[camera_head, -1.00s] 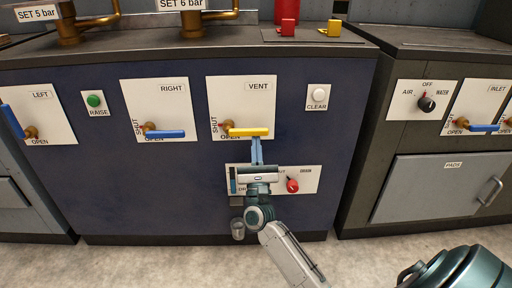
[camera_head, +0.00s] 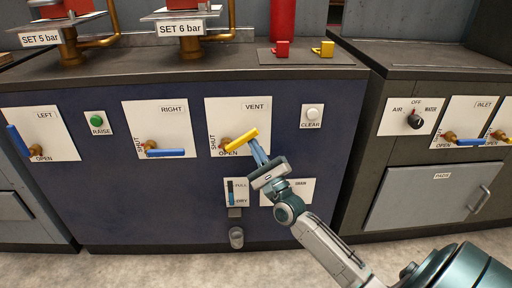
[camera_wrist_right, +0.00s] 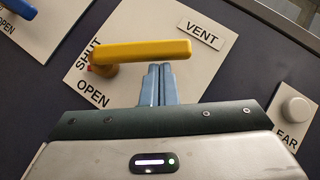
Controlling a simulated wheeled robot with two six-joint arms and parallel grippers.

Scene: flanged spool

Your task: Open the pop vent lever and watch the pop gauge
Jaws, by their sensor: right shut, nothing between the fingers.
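The yellow vent lever (camera_head: 240,139) is on the white VENT panel (camera_head: 257,116), and it slants up to the right from its brass pivot. It also shows in the right wrist view (camera_wrist_right: 145,52). SHUT is printed at the panel's left and OPEN below the pivot. My right gripper (camera_head: 257,151) is shut and empty, with its fingertips at the lever's underside near its free end. In the right wrist view the closed fingers (camera_wrist_right: 157,82) end just under the lever; I cannot tell if they touch. I see no dial gauge. My left gripper is out of view.
Blue levers sit on the LEFT panel (camera_head: 44,134) and RIGHT panel (camera_head: 157,129). The white CLEAR button (camera_head: 313,114) is right of the vent panel. The FULL/DRY sight glass (camera_head: 231,191) and a partly hidden panel are below. SET 5 bar and SET 6 bar fittings stand on top.

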